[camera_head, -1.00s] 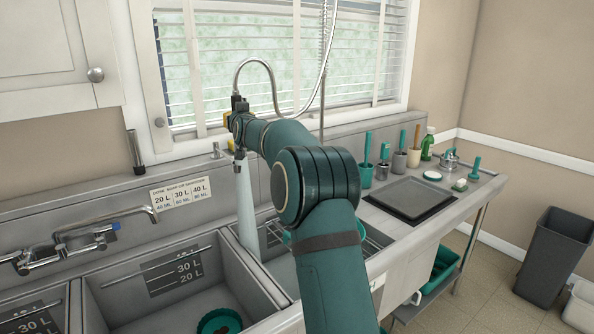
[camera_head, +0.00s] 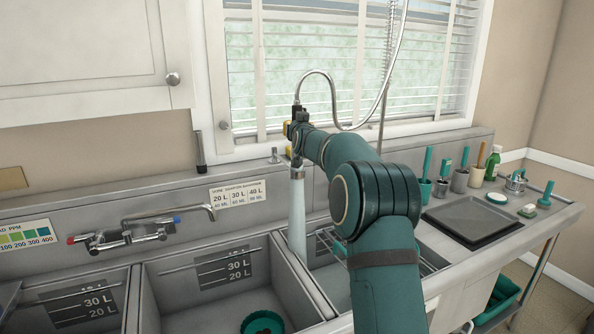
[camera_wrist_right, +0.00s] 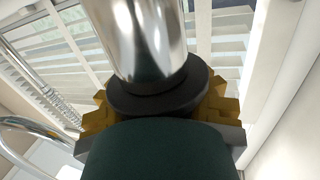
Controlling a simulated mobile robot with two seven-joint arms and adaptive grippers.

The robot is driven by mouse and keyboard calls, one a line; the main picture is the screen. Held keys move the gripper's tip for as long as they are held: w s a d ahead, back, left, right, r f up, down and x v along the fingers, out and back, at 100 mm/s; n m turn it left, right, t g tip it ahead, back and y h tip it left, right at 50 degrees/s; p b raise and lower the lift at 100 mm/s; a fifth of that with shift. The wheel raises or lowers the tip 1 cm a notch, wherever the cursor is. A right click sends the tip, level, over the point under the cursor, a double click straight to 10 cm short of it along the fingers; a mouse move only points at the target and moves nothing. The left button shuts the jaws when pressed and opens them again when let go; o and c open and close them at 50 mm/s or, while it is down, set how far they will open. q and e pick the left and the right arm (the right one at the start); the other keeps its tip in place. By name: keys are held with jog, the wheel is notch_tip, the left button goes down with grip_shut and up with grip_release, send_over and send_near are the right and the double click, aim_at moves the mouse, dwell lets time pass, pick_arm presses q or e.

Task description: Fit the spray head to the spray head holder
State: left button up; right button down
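My right gripper (camera_head: 297,130) is above the divider between the middle and right basins. In the wrist view, its yellow pads (camera_wrist_right: 98,118) close around the spray head (camera_wrist_right: 147,40), showing a chrome barrel and black collar. In the head view, the spray head (camera_head: 297,110) is mostly hidden by my gripper. A curved metal hose (camera_head: 318,73) joins it from above. A pale column (camera_head: 297,215), apparently water spray, widens downward below it. I cannot clearly identify the spray head holder; a dark upright piece (camera_head: 200,150) stands by the wall to the left. My left gripper is out of view.
A faucet (camera_head: 140,230) projects over the basins at left. A green ring-shaped thing (camera_head: 262,322) lies in the middle basin. Cups with brushes (camera_head: 424,188) and a dark tray (camera_head: 470,217) occupy the right counter. The window and blinds are close behind my gripper.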

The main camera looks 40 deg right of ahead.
jog(key=shift+f+b, duration=2.25)
jog(key=shift+f, duration=0.4)
jog(key=shift+f, duration=0.2)
jog(key=shift+f+b, duration=1.05)
jog(key=shift+f, duration=0.15)
jog(key=shift+f, duration=0.1)
jog(key=shift+f, duration=0.15)
jog(key=shift+f, duration=0.2)
